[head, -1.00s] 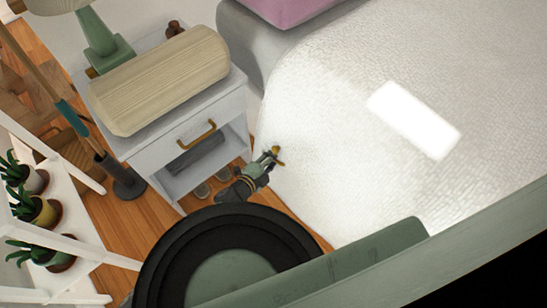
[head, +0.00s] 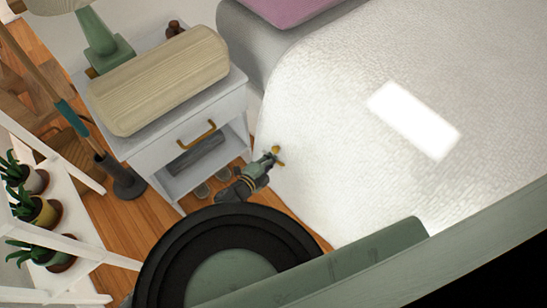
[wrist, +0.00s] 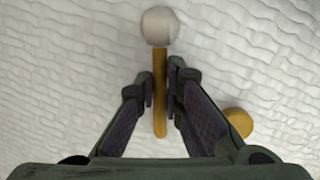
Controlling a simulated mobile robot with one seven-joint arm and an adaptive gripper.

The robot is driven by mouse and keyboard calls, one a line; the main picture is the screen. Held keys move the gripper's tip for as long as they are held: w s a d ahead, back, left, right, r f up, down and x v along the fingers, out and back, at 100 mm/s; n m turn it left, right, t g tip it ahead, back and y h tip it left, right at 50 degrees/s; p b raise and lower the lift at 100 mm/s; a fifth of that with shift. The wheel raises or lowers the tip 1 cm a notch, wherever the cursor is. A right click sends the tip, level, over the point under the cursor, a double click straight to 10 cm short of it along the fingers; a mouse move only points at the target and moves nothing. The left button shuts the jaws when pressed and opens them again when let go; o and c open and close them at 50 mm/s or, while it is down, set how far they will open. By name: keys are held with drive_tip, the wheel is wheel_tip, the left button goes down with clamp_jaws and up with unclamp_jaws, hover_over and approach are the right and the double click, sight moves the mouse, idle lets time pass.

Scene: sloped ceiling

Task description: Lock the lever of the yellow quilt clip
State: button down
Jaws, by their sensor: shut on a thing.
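The yellow quilt clip lies against the white quilt at the side of the bed. In the wrist view its lever (wrist: 160,110) is a straight yellow bar with a pale round knob (wrist: 159,26) at the far end. A round yellow part of the clip (wrist: 239,122) shows right of my right finger, partly hidden by it. My gripper (wrist: 161,88) is shut on the lever, one finger on each side, below the knob. In the head view my gripper (head: 271,157) is at the bed's side, and a small yellow part of the clip (head: 276,149) shows at its tip.
The white quilt (head: 340,160) covers the bed on the right. A white nightstand (head: 165,160) with a gold handle stands close left of my gripper, holding a beige lampshade-like roll (head: 160,80). A plant shelf (head: 85,175) stands at far left.

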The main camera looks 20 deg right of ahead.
drive_tip(key=shift+w+a+r+m+t+b, duration=0.15)
drive_tip(key=shift+r+m+t+b, duration=0.15)
drive_tip(key=shift+m+t+b, duration=0.3)
drive_tip(key=shift+r+m+t+b, duration=0.35)
drive_tip(key=shift+r+m, duration=0.25)
drive_tip(key=shift+m, duration=0.4)
drive_tip(key=c, duration=1.7)
unclamp_jaws()
drive_tip(key=shift+r, duration=0.1)
drive_tip(key=shift+v, duration=3.95)
